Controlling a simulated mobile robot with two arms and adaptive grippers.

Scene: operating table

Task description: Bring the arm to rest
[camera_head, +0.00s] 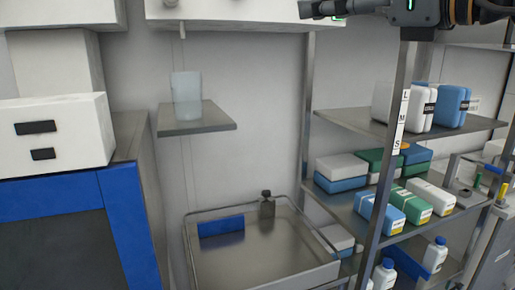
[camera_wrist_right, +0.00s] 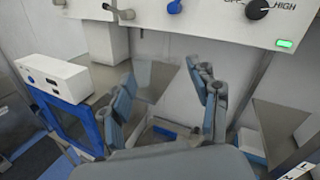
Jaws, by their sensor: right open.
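My right arm comes in at the top right of the head view. Its dark gripper (camera_head: 322,9) is held high, in front of the white panel at the top. In the right wrist view the two grey-blue fingers of this gripper (camera_wrist_right: 165,88) stand well apart, with nothing between them. My left gripper shows in neither view.
A translucent container (camera_head: 186,96) stands on a small wall shelf (camera_head: 215,126). Below, a metal tray (camera_head: 265,270) holds a blue block (camera_head: 221,226) and a small dark bottle (camera_head: 267,205). A rack (camera_head: 400,100) with several boxes and bottles is at the right. A control panel (camera_wrist_right: 215,22) spans the top.

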